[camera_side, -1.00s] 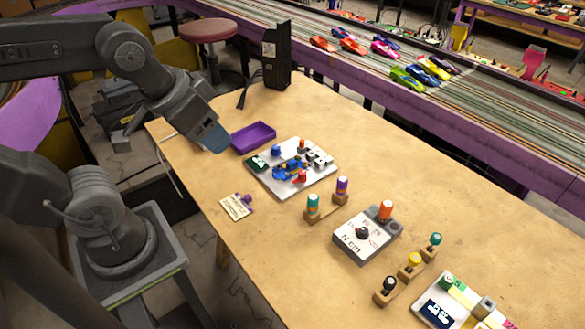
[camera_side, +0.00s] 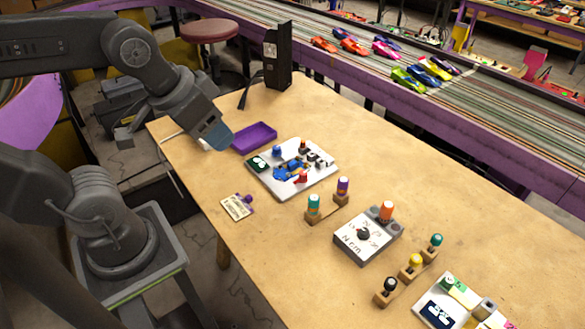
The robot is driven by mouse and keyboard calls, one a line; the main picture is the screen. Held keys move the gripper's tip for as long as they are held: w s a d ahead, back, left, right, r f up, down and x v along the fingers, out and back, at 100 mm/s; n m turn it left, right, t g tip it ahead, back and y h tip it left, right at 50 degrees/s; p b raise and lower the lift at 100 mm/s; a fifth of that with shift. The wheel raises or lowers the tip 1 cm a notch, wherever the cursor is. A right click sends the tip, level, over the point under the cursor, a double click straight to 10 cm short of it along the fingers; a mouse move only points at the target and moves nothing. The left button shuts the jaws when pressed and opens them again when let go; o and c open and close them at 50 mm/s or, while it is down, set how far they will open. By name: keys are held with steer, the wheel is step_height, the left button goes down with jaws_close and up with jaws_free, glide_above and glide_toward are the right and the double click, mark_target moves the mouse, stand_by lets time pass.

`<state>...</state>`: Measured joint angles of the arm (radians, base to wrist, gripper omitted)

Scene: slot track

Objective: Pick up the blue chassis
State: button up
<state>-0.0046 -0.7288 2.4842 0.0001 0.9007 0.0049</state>
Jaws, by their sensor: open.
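The blue chassis (camera_side: 289,171) lies on a white board (camera_side: 320,178) near the middle of the wooden table. Small parts stand around it on the board, among them a red-capped piece (camera_side: 302,176), a blue-capped piece (camera_side: 277,151) and several dark pieces. My gripper (camera_side: 217,138) is above the left end of the table, up and to the left of the chassis and clear of it. It is open, with nothing visible between its fingers. The fingertips are small in this view.
A purple tray (camera_side: 254,138) lies between my gripper and the board. A tall black box (camera_side: 278,56) stands at the back edge. Holders with coloured-capped tools (camera_side: 328,205) and a grey torque unit (camera_side: 366,240) stand to the right.

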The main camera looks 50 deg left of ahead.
steer(key=w+a+g, duration=0.2)
steer(key=w+a, duration=0.1)
steer(key=w, duration=0.7)
steer(key=g, duration=0.4)
glide_above(292, 163)
step_height(292, 163, down, 20)
steer(key=f, duration=0.8)
steer(key=shift+w+a+f, duration=0.1)
steer(key=shift+w+f, duration=0.15)
steer(key=shift+w, duration=0.15)
steer(key=shift+s+f, duration=0.2)
steer(key=shift+f, duration=1.2)
steer(key=shift+s+f, duration=0.2)
steer(key=shift+f, duration=1.15)
jaws_close()
